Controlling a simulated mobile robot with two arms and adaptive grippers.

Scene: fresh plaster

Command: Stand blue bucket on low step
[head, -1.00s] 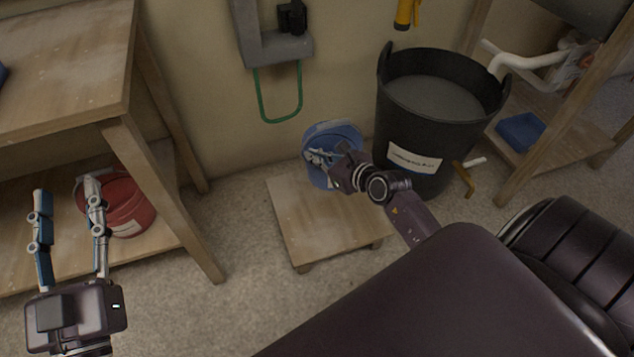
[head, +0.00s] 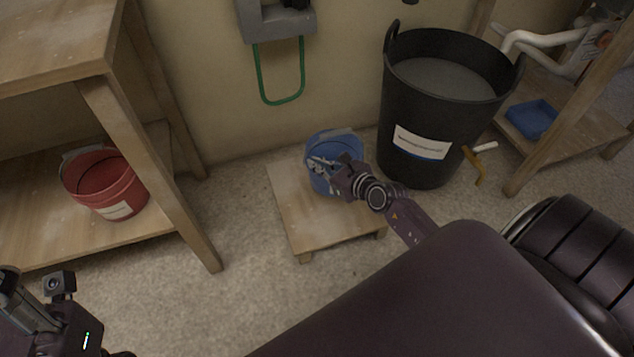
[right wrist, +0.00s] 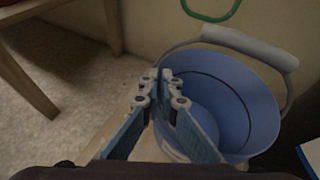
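The blue bucket (head: 345,146) is at the back of the low wooden step (head: 318,222), near the wall, and looks upright. Its base looks to be on the step, but my gripper hides part of it. My right gripper (head: 318,170) is at the bucket's near left side. In the right wrist view, the fingers (right wrist: 163,84) close together at the rim of the bucket (right wrist: 240,95), which they appear to pinch. The pale handle leans towards the wall. My left gripper (head: 40,310) is at the bottom left corner, its fingertips not clearly seen.
A black tub (head: 430,120) of grey liquid stands close right of the step. A red bucket (head: 107,190) sits on the lower shelf of the wooden table (head: 150,150) at left. A blue tray (head: 531,119) lies on the right shelf. Floor in front of the step is clear.

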